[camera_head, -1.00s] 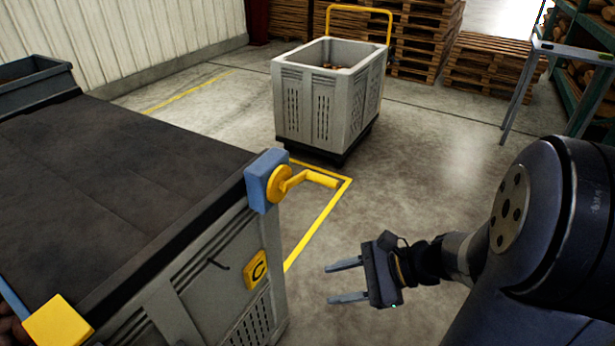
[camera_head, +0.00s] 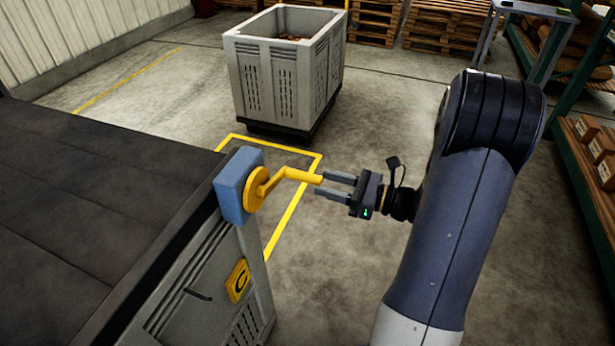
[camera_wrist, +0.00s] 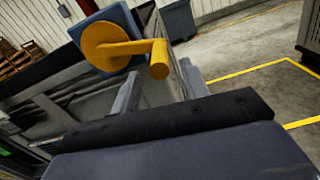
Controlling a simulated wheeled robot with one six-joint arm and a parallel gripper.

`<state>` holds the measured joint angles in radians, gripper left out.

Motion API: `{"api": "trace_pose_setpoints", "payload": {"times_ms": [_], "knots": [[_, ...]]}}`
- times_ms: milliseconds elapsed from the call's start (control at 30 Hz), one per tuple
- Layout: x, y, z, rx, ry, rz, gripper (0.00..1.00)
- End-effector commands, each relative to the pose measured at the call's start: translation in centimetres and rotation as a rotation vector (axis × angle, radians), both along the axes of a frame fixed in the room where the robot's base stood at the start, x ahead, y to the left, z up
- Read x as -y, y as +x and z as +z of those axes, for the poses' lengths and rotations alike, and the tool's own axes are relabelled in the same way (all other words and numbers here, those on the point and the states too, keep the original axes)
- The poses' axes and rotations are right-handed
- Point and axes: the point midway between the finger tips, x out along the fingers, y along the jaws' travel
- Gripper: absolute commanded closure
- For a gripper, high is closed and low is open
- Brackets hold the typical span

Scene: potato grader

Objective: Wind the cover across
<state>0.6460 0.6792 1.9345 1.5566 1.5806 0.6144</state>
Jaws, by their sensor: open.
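The dark cover (camera_head: 95,195) lies across the top of the grey crate (camera_head: 215,300), which bears a yellow C plate (camera_head: 238,281). A yellow crank (camera_head: 295,175) on a blue block (camera_head: 236,185) sits at the crate's corner. Its handle points right, towards my gripper (camera_head: 335,187). My gripper is open, its fingertips close to the handle's end. In the wrist view the crank handle (camera_wrist: 159,60) stands just beyond and between the two fingers (camera_wrist: 163,92). I cannot tell whether the fingers touch it.
A second grey crate (camera_head: 262,85) stands behind on the floor. Yellow floor lines (camera_head: 300,205) run beside the covered crate. Pallets (camera_head: 445,35) stand at the back, and a green shelf with boxes (camera_head: 590,160) is at the right. The floor between is clear.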

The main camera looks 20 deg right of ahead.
Motion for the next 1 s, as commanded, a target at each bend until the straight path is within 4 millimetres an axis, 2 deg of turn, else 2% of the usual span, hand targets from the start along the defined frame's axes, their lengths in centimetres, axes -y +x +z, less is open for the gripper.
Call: {"api": "trace_pose_setpoints", "payload": {"times_ms": [100, 300, 767, 1000], "knots": [[-1.8, 1.2, 0.0, 0.000, -0.001, 0.005, 0.57], [-3.7, 2.6, 0.0, 0.000, -0.001, 0.004, 0.57], [-4.4, 3.2, 0.0, 0.000, -0.002, 0.000, 0.57], [-4.4, 3.2, 0.0, 0.000, -0.001, 0.000, 0.76]]}}
